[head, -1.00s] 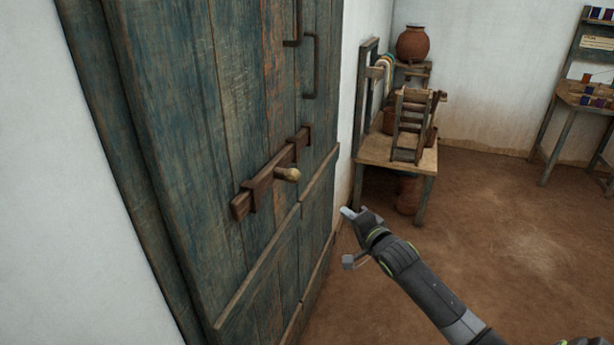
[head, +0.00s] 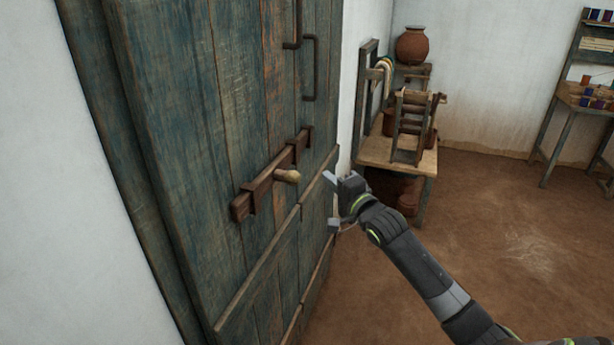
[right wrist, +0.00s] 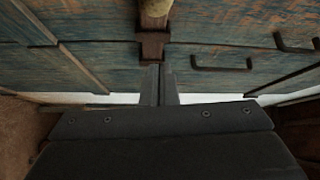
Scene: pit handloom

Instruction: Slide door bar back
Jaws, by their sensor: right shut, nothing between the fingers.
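The wooden door bar (head: 267,178) lies across the weathered blue-green door (head: 185,130) in brown brackets, with a pale rounded knob (head: 287,176) sticking out from its middle. My right gripper (head: 328,178) is to the right of the knob, apart from it, and in front of the door. Its fingers are shut and empty. My left gripper is not in view.
Dark metal handles (head: 312,68) are fixed high on the door. A wooden table (head: 428,162) with a small chair-like frame stands behind my right arm, near a clay pot (head: 412,44). Another table stands at the far right. The brown floor (head: 490,240) between is clear.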

